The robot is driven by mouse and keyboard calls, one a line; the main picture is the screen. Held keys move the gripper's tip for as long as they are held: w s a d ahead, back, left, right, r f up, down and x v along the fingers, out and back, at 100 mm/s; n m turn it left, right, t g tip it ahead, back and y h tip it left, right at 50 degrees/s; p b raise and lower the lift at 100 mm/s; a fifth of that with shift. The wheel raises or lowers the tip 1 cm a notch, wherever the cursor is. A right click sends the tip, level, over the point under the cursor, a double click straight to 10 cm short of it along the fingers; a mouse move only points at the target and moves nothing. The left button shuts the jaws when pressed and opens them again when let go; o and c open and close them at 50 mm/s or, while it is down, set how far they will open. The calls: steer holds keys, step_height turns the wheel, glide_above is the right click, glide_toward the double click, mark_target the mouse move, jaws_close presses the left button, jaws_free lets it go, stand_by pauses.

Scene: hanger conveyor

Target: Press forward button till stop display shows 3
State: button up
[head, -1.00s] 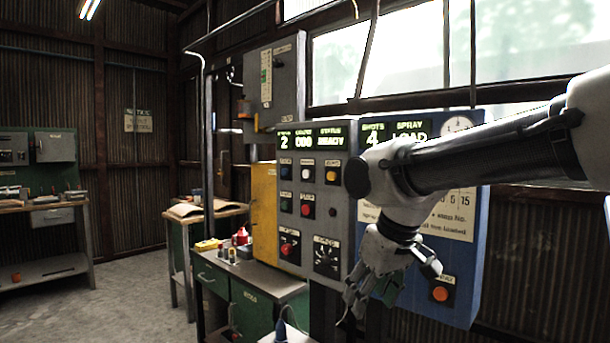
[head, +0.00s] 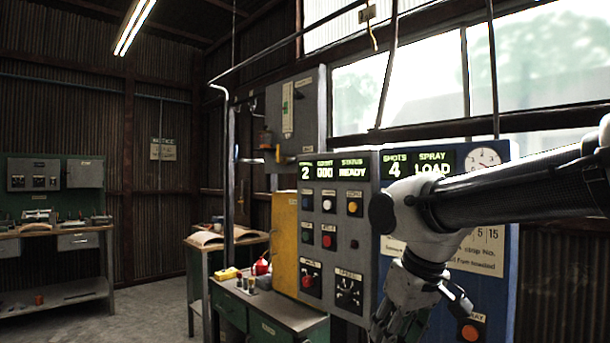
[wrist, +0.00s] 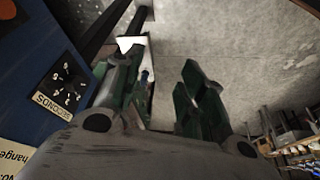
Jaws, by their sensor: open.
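The grey control panel (head: 380,290) stands at centre right in the head view. Its top display (head: 338,171) shows 2 on the left, 000 in the middle and READY on the right. Below are a dark blue button (head: 307,203), a white button (head: 328,204), a yellow button (head: 353,207), a green button (head: 307,236) and a red button (head: 328,240). Their labels are too small to read, so I cannot tell which is forward. My gripper (head: 398,328) hangs low in front of the panels' lower part, apart from the buttons. In the wrist view its green-padded fingers (wrist: 160,85) are apart and empty.
A blue panel (head: 495,285) right of the grey one shows SHOTS 4 and SPRAY LOAD, with an orange button (head: 470,332) below. A green cabinet (head: 290,306) with small items stands below left. A workbench (head: 55,228) stands far left; open floor lies between.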

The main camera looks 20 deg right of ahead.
jaws_close()
stand_by(1.1)
